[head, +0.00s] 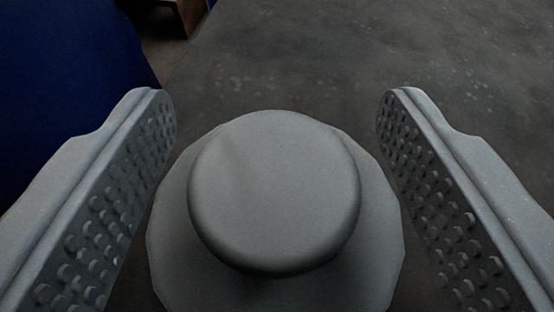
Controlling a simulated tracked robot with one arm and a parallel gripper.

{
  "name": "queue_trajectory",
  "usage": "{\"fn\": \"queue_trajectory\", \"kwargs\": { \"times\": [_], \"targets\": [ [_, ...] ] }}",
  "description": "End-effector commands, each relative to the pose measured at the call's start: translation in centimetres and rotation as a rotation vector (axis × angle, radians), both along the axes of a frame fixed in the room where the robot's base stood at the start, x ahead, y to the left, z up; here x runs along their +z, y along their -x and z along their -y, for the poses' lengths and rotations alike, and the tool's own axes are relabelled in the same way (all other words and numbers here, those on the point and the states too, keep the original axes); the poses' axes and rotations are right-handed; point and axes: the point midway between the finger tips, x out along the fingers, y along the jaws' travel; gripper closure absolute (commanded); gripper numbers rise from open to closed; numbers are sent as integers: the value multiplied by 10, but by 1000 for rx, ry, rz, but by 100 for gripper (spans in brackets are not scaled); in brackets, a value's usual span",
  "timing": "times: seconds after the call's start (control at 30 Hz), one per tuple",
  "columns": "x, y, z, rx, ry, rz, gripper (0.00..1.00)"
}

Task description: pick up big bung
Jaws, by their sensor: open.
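The big bung (274,190) is a grey, rounded knob on top of a wider pale disc-like part with a faceted edge. It sits at the lower middle of the head view, between the two fingers of my gripper (275,115). The gripper is open, with one studded finger on each side of the bung. A gap shows between each finger and the knob. The lower edge of the wide part is cut off by the frame, and what lies under it is hidden.
A dark grey, speckled flat surface (320,60) spreads behind the bung and is clear there. A dark blue thing (65,75) fills the upper left. A small brown wooden object (185,15) shows at the top left edge.

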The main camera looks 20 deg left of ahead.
Motion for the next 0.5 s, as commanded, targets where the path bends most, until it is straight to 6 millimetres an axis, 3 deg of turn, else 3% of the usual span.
{"fn": "queue_trajectory", "kwargs": {
  "times": [0.13,0.3,0.5],
  "targets": [
    [1,0,0,0,0,0,39],
    [1,0,0,0,1,0,87],
    [1,0,0,0,1,1,88]
  ]
}}
